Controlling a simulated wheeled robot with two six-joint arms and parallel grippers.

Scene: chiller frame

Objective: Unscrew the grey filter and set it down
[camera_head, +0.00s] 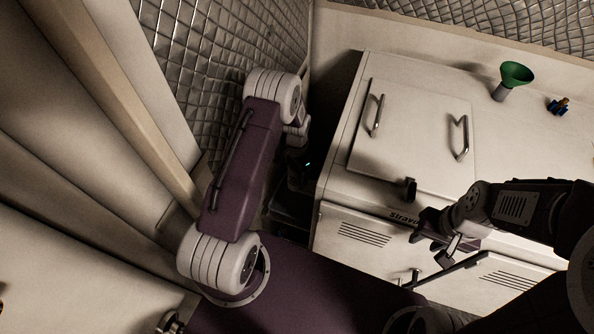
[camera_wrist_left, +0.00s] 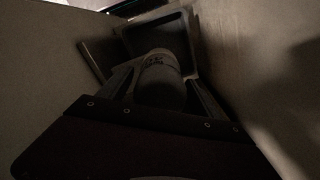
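The grey filter (camera_wrist_left: 161,82) is a dark cylinder in the left wrist view. It stands in front of a square, dark-framed recess, with faint markings near its top. My left gripper (camera_wrist_left: 160,79) has one finger on each side of the filter. The picture is too dark to tell whether the fingers touch it. In the head view my left arm reaches down into the dark gap left of the white chiller cabinet (camera_head: 335,195), where the filter and fingertips are hidden. My right gripper (camera_head: 430,245) is in front of the cabinet, its fingers apart and apparently empty.
The cabinet top has a lid with two metal handles (camera_head: 376,115). A quilted wall (camera_head: 200,60) is close behind my left arm, so the gap is narrow.

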